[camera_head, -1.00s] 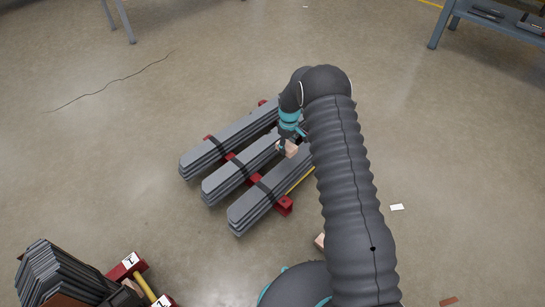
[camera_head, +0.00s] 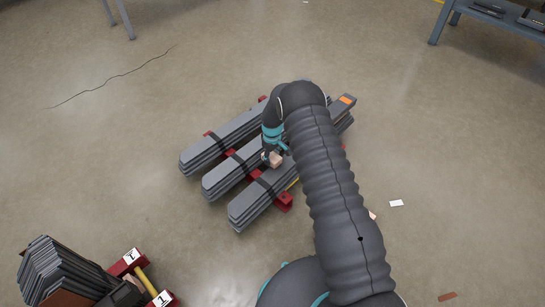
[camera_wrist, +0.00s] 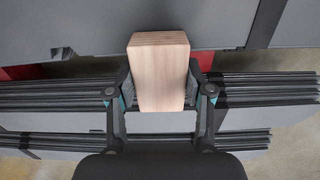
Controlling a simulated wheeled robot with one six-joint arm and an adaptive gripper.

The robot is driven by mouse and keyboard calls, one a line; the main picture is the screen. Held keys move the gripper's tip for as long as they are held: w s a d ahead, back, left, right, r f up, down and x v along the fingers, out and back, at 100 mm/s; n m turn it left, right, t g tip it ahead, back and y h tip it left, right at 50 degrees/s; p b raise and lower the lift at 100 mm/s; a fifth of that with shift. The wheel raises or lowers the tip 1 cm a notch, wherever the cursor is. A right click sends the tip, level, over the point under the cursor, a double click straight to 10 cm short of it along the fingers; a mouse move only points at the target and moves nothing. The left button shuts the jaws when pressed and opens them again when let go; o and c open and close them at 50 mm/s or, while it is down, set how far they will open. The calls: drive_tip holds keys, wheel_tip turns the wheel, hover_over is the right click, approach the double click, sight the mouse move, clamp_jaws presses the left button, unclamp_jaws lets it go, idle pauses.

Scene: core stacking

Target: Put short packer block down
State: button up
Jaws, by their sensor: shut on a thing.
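The short packer block (camera_wrist: 160,75) is a pale wooden block, held between the two fingers of my gripper (camera_wrist: 161,92) in the wrist view. In the head view the block (camera_head: 274,160) shows as a small pinkish piece at the end of my gripper (camera_head: 272,155), over the grey stacks. In the wrist view a flat grey surface (camera_wrist: 60,25) lies beyond the block, with layered stack edges on both sides. I cannot tell whether the block touches a stack.
Three long grey stacks, including the front one (camera_head: 248,209), lie side by side on red supports (camera_head: 284,203) with dark straps. A pile of grey plates (camera_head: 55,270) stands at lower left. A workbench (camera_head: 490,15) is at upper right. Open floor surrounds the stacks.

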drive_tip(key=shift+f, duration=0.15)
drive_tip(key=o, duration=1.2)
wheel_tip(320, 180, up, 13)
wheel_tip(320, 180, up, 15)
drive_tip(key=m+t, duration=0.1)
drive_tip(key=m, duration=0.1)
hover_over(273, 156)
drive_tip(key=s+d, duration=0.3)
drive_tip(key=s+d+r+m+t, duration=0.1)
drive_tip(key=s+d+r, duration=0.1)
drive_tip(key=s+r, duration=0.4)
drive_tip(key=s+d+r+m+t, duration=0.1)
drive_tip(key=s+d+r, duration=0.25)
drive_tip(key=r, duration=0.55)
drive_tip(key=s+d+r+m+t, duration=0.1)
drive_tip(key=s+d+r, duration=0.1)
drive_tip(key=s+r, duration=0.35)
drive_tip(key=s+d+r+m, duration=0.1)
drive_tip(key=s+r, duration=0.1)
drive_tip(key=s, duration=0.6)
drive_tip(key=s+d+m+t, duration=0.1)
drive_tip(key=s+d+m, duration=0.1)
drive_tip(key=s, duration=1.4)
drive_tip(key=shift+d+m+t, duration=0.3)
drive_tip(key=shift+d+m, duration=0.1)
drive_tip(key=shift+m, duration=0.1)
